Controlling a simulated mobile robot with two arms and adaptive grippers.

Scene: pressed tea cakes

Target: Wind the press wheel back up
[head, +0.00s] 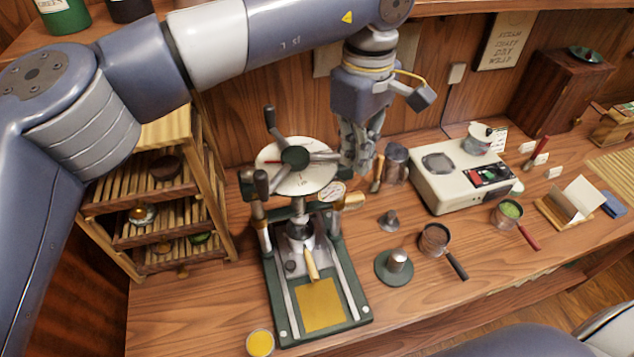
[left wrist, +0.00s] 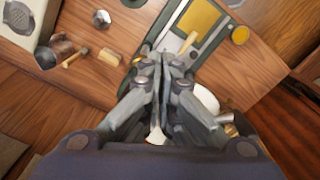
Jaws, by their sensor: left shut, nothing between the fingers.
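The press (head: 318,290) stands on the wooden bench with a green base and a brass-coloured plate. Its white press wheel (head: 285,178) is on top, with dark spokes and upright dark handles at the left and back. My left gripper (head: 360,166) points down, shut and empty, just right of the wheel's rim; whether it touches the wheel or a handle I cannot tell. In the left wrist view the closed fingers (left wrist: 158,66) hide much of the wheel; part of its white rim (left wrist: 207,98) shows beside them. My right gripper is not in view.
A wooden rack (head: 150,205) stands close to the left of the press. A pressure gauge (head: 332,191) sits on the press. A scale (head: 460,178), a metal canister (head: 396,163), a sieve (head: 434,239) and small weights are to the right.

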